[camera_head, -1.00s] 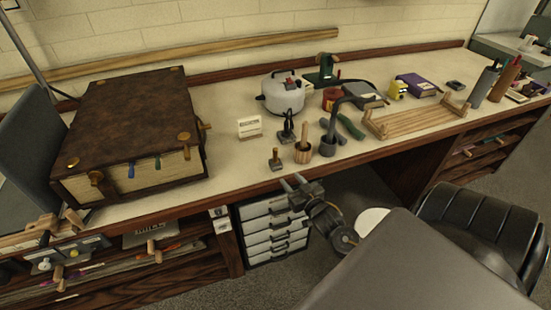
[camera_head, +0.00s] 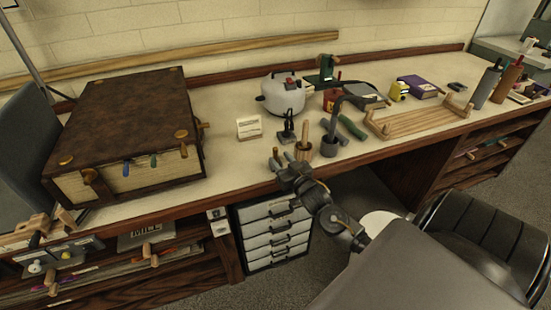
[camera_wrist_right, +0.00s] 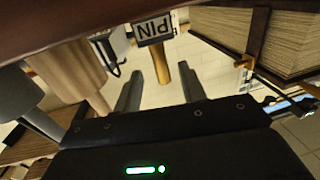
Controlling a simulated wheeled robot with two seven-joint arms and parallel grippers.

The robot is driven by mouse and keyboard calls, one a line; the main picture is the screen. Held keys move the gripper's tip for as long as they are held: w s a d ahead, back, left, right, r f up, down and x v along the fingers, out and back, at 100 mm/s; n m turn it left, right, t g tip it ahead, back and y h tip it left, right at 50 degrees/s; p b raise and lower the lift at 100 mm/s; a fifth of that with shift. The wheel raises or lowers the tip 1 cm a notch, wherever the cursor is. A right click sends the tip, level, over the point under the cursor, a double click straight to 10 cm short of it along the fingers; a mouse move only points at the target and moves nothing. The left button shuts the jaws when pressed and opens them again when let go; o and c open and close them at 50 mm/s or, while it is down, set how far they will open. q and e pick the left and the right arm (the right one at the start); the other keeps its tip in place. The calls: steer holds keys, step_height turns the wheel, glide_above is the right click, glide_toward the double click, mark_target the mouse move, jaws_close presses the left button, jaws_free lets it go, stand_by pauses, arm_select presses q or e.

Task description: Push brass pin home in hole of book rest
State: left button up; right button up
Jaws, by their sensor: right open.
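The brass pin (camera_head: 276,153) stands near the bench's front edge, partly hidden behind my right gripper. My left gripper is not in view.
A wooden pot with a handle (camera_head: 303,150) and a grey pot (camera_head: 328,147) stand just right of my gripper. A big brown book (camera_head: 120,115) fills the left. A white card (camera_head: 249,127) and a kettle (camera_head: 283,97) stand behind. Drawers (camera_head: 272,233) are below.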

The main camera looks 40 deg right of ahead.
mark_target(277, 156)
steer(key=w, duration=0.1)
steer(key=w+b, duration=0.1)
steer(key=w, duration=0.1)
steer(key=shift+d+f, duration=0.2)
steer(key=shift+f, duration=0.05)
steer(key=shift+w+r+b, duration=0.1)
steer(key=shift+w+b, duration=0.35)
steer(key=shift+w, duration=0.1)
steer(key=shift+r, duration=0.1)
steer(key=c, duration=0.8)
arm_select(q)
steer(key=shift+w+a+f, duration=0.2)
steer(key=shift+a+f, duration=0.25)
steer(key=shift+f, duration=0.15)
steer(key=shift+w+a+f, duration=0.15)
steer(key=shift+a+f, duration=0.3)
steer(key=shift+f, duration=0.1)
arm_select(e)
jaws_close()
